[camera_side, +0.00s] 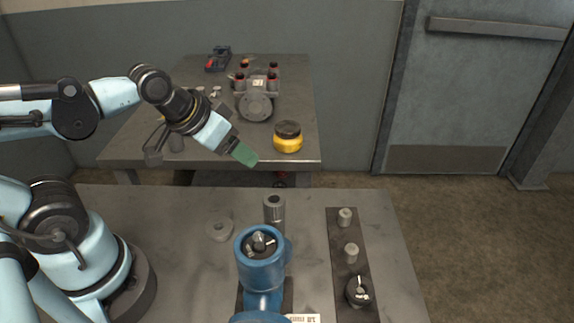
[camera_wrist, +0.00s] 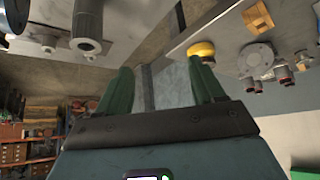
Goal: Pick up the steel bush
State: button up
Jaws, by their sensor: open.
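A grey steel bush (camera_side: 274,208), an upright cylinder with a dark bore in its top, stands on the near table behind a blue machine part. A grey cylinder at the upper left of the wrist view (camera_wrist: 87,22) looks like the same bush. My gripper (camera_side: 245,154) is above and left of the bush in the side view, tilted down to the right and apart from it. In the wrist view its two green fingers (camera_wrist: 162,90) are spread with nothing between them.
The blue housing (camera_side: 262,262) stands close in front of the bush. A flat ring (camera_side: 219,230) lies left. The back table holds a yellow-black jar (camera_side: 288,139) and a grey pump (camera_side: 257,96).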

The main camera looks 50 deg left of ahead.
dwell(0.4)
jog(key=shift+o, duration=1.2)
jog(key=n+g, duration=0.7)
jog(key=n, duration=0.2)
send_over(218, 221)
jog(key=d, duration=0.2)
jog(key=shift+s+a+f, duration=0.1)
jog(key=shift+a+f, duration=0.05)
jog(key=shift+f, duration=2)
jog(key=shift+s+a+f, duration=0.1)
jog(key=shift+f, duration=2.05)
jog(key=shift+s+a+f, duration=0.1)
jog(key=shift+a+f, duration=0.05)
jog(key=shift+f, duration=2)
jog(key=c, duration=1.2)
